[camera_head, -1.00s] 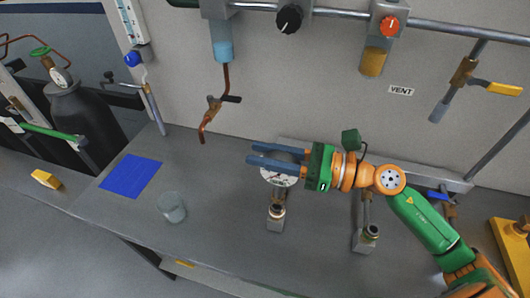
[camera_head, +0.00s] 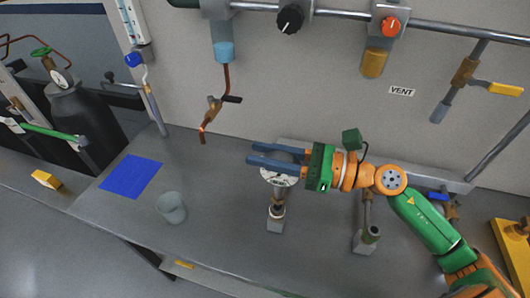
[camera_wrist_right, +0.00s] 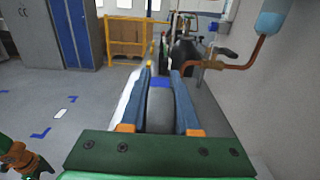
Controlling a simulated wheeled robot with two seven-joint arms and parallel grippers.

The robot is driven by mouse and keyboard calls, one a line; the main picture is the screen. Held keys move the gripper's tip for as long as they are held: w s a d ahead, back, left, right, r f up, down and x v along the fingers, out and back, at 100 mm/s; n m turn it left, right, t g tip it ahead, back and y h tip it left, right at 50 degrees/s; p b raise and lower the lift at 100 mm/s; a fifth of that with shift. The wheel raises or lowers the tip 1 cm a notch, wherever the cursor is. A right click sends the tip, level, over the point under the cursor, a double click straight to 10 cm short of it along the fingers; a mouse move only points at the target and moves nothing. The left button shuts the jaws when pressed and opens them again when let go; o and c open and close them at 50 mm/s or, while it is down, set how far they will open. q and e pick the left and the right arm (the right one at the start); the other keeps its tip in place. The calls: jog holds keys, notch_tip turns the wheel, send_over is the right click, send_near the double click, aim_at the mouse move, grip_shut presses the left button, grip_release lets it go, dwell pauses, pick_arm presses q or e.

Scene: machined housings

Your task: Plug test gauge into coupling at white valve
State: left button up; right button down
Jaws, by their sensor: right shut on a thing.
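My right gripper (camera_head: 277,160) is shut on the test gauge, whose white dial (camera_head: 278,176) faces up toward the head camera. In the right wrist view the gauge's grey rounded side (camera_wrist_right: 160,108) shows between the two blue fingers. The gauge's brass stem (camera_head: 278,198) points down at a coupling on a grey block (camera_head: 275,225) on the bench. Stem and coupling overlap in the picture, so I cannot tell whether the stem is seated. A second coupling block (camera_head: 365,243) stands to the right, below my arm. I cannot make out a white valve. My left gripper is not in view.
A clear cup (camera_head: 171,208) and a blue mat (camera_head: 131,176) lie to the left on the grey bench (camera_head: 215,240). A copper pipe (camera_head: 226,80) hangs behind the gripper. Black (camera_head: 290,20) and orange (camera_head: 389,25) knobs sit on the back rail.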

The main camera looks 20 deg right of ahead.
jog(key=shift+b, duration=0.3)
dwell(0.5)
jog(key=shift+f+b, duration=1.8)
jog(key=shift+b, duration=0.1)
jog(key=c, duration=0.6)
grip_release()
jog(key=shift+r, duration=0.1)
jog(key=shift+o, duration=0.2)
jog(key=shift+s+d, duration=0.1)
jog(key=b+v, duration=0.4)
jog(key=v, duration=0.1)
jog(key=shift+s+d, duration=0.2)
jog(key=shift+d, duration=0.1)
jog(key=shift+s+d, duration=0.35)
jog(key=shift+d, duration=0.1)
